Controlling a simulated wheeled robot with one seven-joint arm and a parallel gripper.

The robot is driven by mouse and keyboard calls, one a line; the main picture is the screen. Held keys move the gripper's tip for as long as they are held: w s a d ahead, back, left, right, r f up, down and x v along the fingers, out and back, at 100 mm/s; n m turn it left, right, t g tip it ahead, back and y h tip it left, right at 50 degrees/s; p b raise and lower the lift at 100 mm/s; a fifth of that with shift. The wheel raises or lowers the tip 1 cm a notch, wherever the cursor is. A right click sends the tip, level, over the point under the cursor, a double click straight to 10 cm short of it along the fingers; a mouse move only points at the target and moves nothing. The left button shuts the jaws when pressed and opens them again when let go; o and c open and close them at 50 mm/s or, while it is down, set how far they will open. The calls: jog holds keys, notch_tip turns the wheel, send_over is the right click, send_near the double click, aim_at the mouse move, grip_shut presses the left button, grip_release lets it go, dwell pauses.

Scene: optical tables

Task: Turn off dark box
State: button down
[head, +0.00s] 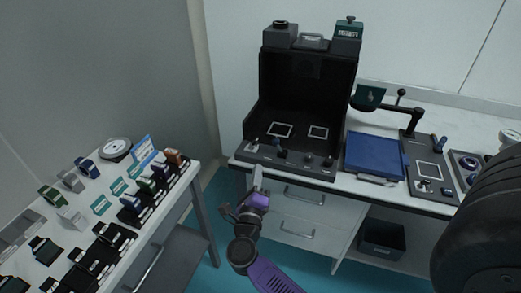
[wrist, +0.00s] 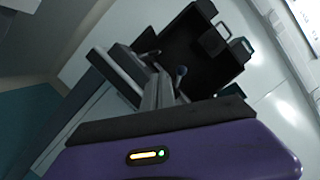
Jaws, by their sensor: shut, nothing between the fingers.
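The dark box (head: 284,77) is a black open-fronted enclosure on the back table in the head view. A front panel with small knobs and switches (head: 283,154) runs along its base, and two white square outlines mark its floor. My gripper (head: 257,178) is shut and empty, just in front of the panel's left end and below the table's front edge. Whether it touches the panel cannot be told. In the wrist view, the dark box (wrist: 193,47) is tilted beyond the fingers (wrist: 160,92), with a round-tipped lever (wrist: 181,71) close to them.
A blue case (head: 373,152) and a panel with a black arm stand right of the box. The left table (head: 153,218) holds several small devices. A dark bin (head: 382,239) sits under the back table.

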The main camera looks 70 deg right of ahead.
aim_at(260, 156)
jog(key=shift+d, duration=0.1)
jog(key=x, duration=0.9)
jog(key=shift+w+d+r+p, duration=0.1)
jog(key=shift+w+d+p, duration=0.05)
jog(key=shift+d+p, duration=0.2)
jog(key=shift+d+r+p, duration=0.1)
jog(key=shift+r+p, duration=0.05)
jog(key=shift+p, duration=0.15)
jog(key=shift+n, duration=0.4)
